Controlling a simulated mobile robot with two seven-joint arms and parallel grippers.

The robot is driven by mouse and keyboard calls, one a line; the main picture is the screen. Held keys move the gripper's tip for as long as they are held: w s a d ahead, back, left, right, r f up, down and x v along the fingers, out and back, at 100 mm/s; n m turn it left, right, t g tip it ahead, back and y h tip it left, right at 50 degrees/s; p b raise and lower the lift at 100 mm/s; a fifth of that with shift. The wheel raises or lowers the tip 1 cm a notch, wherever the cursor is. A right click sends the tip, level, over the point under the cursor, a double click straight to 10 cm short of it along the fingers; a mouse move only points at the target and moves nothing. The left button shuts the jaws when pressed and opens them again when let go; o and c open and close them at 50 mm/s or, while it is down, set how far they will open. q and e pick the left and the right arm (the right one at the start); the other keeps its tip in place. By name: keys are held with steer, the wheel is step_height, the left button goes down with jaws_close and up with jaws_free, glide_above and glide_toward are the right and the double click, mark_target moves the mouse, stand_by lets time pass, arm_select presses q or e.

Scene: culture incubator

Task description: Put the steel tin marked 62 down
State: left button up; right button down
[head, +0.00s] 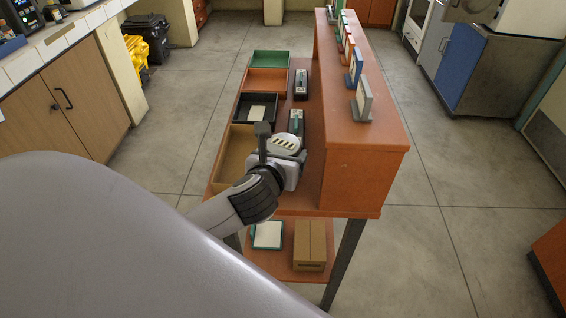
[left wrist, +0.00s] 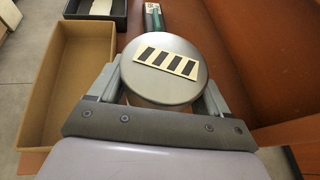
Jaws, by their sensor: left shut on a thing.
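The steel tin (head: 286,143) is round, with a pale label of dark bars on its lid. It also shows large in the left wrist view (left wrist: 167,82). I cannot read a number on it. My left gripper (head: 272,155) is shut on the tin, one finger on each side, over the near part of the orange-brown bench (head: 302,188). The tin appears upright; whether it touches the bench top is hidden. The open tan tray (head: 222,172) is just left of the gripper. My right gripper is not in view.
Beyond the tan tray are black (head: 241,118), orange (head: 267,80) and green (head: 271,58) trays. Dark-and-green objects (head: 296,122) stand right of them. A raised shelf (head: 360,150) with several upright signs bounds the right. A box (head: 310,245) sits on the lower shelf.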

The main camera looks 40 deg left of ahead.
arm_select(q)
steer(key=shift+f, duration=0.95)
steer(key=o, duration=0.9)
steer(key=shift+f, duration=0.1)
steer(key=o, duration=0.3)
